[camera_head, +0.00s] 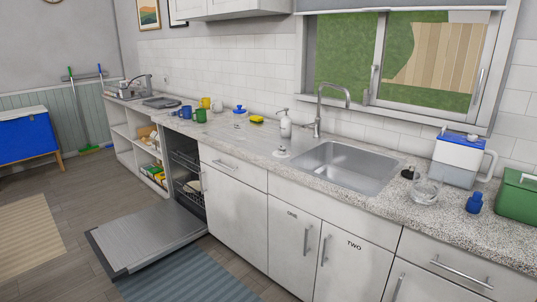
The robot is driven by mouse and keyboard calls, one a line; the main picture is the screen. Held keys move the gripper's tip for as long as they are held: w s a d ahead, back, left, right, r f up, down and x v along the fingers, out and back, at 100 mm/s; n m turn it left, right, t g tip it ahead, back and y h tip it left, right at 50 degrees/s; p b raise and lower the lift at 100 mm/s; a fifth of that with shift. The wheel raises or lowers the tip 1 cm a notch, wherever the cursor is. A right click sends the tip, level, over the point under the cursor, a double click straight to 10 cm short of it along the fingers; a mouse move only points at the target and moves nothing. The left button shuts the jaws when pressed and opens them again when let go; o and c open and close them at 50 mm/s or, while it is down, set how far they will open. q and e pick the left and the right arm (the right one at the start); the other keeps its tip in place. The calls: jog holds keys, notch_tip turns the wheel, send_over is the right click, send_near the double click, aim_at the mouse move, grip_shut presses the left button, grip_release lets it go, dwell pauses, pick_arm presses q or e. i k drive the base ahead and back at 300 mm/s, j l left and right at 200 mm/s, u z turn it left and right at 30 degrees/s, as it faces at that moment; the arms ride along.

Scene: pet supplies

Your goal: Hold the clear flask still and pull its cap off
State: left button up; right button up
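No flask with a clear body and a cap on it can be made out for certain. A clear glass vessel (426,190) stands on the counter right of the sink; it looks low and round, and I cannot tell whether it has a cap. Just right of it stands a small dark blue bottle-shaped item (474,203). Behind them is a white and grey jug (457,160) with a blue top and a handle on its right. A small black round item (409,173) lies left of the clear vessel. Neither of my grippers is in view.
The speckled counter (270,157) runs along the wall with a steel sink (352,168) and tap. A green box (517,197) stands at the right edge. Mugs, a soap bottle (285,125) and a yellow sponge stand farther left. The dishwasher door (148,236) hangs open low over the floor.

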aim_at(240, 128)
jog(key=i+j, duration=0.25)
jog(key=i, duration=0.2)
jog(key=i+j+u, duration=0.15)
jog(key=i, duration=0.3)
jog(key=i+j, duration=0.3)
jog(key=i, duration=0.2)
